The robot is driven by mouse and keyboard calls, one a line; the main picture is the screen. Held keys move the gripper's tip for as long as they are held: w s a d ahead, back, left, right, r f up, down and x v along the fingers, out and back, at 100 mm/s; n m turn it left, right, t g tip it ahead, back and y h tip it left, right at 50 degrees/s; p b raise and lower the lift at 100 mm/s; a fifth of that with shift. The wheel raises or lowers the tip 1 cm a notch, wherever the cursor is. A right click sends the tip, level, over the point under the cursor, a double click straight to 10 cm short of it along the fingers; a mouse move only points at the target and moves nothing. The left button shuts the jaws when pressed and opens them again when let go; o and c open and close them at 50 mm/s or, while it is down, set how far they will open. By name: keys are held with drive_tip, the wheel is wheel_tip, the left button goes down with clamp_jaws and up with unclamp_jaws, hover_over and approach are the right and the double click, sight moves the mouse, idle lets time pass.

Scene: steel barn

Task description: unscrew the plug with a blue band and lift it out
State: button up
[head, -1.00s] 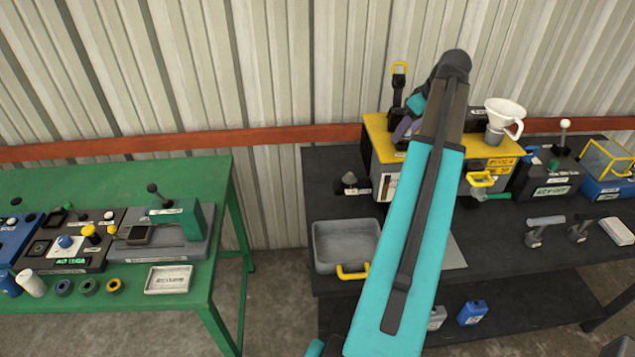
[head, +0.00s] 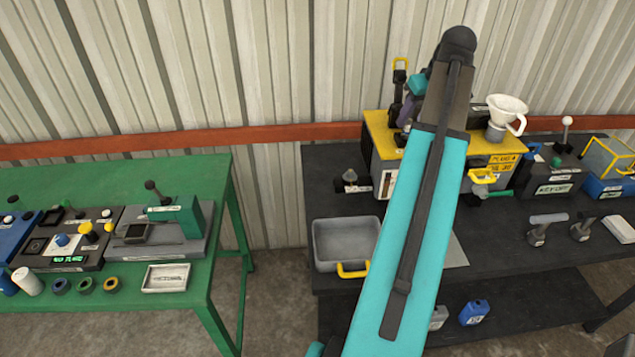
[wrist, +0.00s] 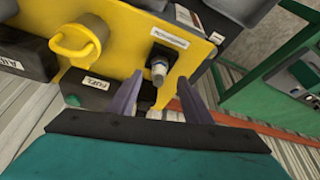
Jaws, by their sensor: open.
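The yellow-topped unit (head: 383,125) stands on the dark bench, and its yellow face (wrist: 125,30) fills the upper wrist view. A short dark fitting with a pale end (wrist: 158,68) sits on that face beside a white label. No blue band can be made out on it, so I cannot tell if it is the plug. My gripper (wrist: 160,78) is open, its two purple fingers apart on either side of this fitting in the picture. Contact cannot be judged. In the head view my gripper (head: 404,112) is over the unit's left part, partly hidden by my arm.
A yellow ring handle (wrist: 76,38) stands left of the fitting. A white funnel (head: 507,108) is on the unit's right. A grey tray (head: 345,222) sits in front. The green table (head: 120,190) is apart at left, with a floor gap between.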

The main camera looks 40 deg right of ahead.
drive_tip(key=b+v, duration=0.3)
drive_tip(key=v, duration=0.6)
drive_tip(key=w+a+f+n+g+y+b, duration=0.1)
drive_tip(key=w+a+f, duration=0.5)
drive_tip(key=f, duration=0.4)
drive_tip(key=w+a+f+n+g+y+b, duration=0.1)
drive_tip(key=w+a+f+y, duration=0.1)
drive_tip(key=w+a+f, duration=0.5)
drive_tip(key=w+a+f+n+g+y+b, duration=0.1)
drive_tip(key=w+a+f, duration=0.5)
drive_tip(key=f, duration=0.7)
drive_tip(key=shift+w+f+n, duration=0.2)
drive_tip(key=shift+w+n, duration=0.25)
drive_tip(key=shift+n, duration=0.05)
drive_tip(key=shift+a, duration=0.2)
